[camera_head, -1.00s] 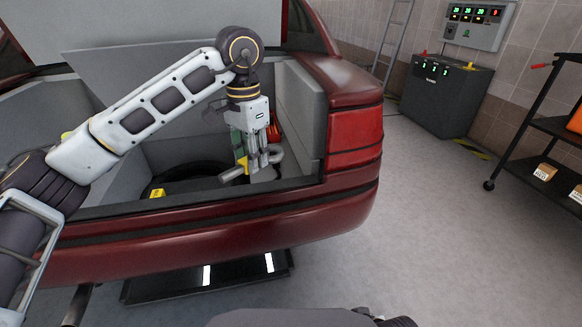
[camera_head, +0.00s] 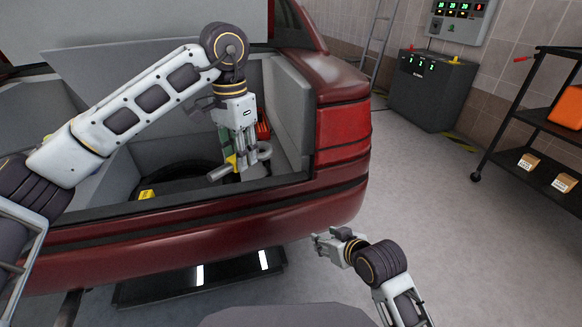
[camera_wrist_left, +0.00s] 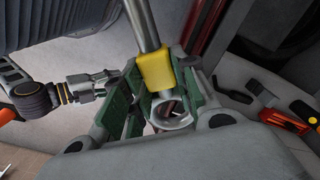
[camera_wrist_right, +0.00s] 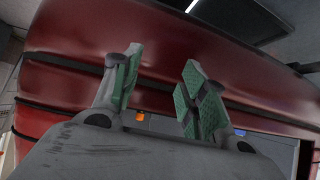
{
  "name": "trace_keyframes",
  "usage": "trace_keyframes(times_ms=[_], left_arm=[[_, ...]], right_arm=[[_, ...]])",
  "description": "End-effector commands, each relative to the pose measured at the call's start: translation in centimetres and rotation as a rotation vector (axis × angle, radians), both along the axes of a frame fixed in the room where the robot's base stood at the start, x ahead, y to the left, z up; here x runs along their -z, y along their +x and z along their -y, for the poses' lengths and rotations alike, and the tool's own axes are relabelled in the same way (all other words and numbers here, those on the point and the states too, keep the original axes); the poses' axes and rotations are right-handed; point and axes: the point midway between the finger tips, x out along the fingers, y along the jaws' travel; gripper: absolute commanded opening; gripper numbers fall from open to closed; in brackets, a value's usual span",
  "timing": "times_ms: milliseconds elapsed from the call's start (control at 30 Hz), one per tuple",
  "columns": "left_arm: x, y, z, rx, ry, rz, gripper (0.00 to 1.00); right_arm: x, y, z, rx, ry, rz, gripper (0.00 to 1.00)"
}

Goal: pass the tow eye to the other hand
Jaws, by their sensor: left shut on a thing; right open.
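The tow eye is a grey metal rod with a yellow collar and a ring at one end. In the head view its rod (camera_head: 220,173) points left out of my left gripper (camera_head: 244,158), with the ring on the right. My left gripper is shut on it, above the open boot of the red car. In the left wrist view the yellow collar (camera_wrist_left: 155,70) and ring show between the fingers. My right gripper (camera_head: 324,245) is open and empty, beside the rear bumper, apart from the tow eye. Its spread fingers (camera_wrist_right: 160,65) face the red bodywork.
The bumper (camera_head: 200,228) and boot edge lie between my right gripper and the boot. A spare tyre (camera_head: 185,172) and a yellow item (camera_head: 147,194) are inside; tools such as a red screwdriver (camera_wrist_left: 285,122) also lie there. A shelf trolley (camera_head: 540,140) stands right. The floor between is clear.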

Motion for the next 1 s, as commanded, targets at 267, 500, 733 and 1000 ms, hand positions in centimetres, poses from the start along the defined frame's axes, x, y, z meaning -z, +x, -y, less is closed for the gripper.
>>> trace_keyframes(times_ms=[267,500,733,1000], left_arm=[[-0.1,0.0,0.0,0.000,-0.001,0.001,0.00],[-0.1,0.0,0.0,0.000,-0.001,0.001,0.00],[-0.1,0.0,0.0,0.000,-0.001,0.001,0.00],[-0.1,0.0,0.0,0.000,-0.001,0.001,0.00]], right_arm=[[-6.1,2.6,-1.8,-0.046,-0.008,0.134,0.43],[-11.9,3.9,-3.7,-0.084,0.002,0.260,0.43],[-17.4,4.0,-6.0,-0.068,0.124,0.344,0.43],[-20.0,3.1,-7.8,-0.010,0.322,0.333,0.43]])
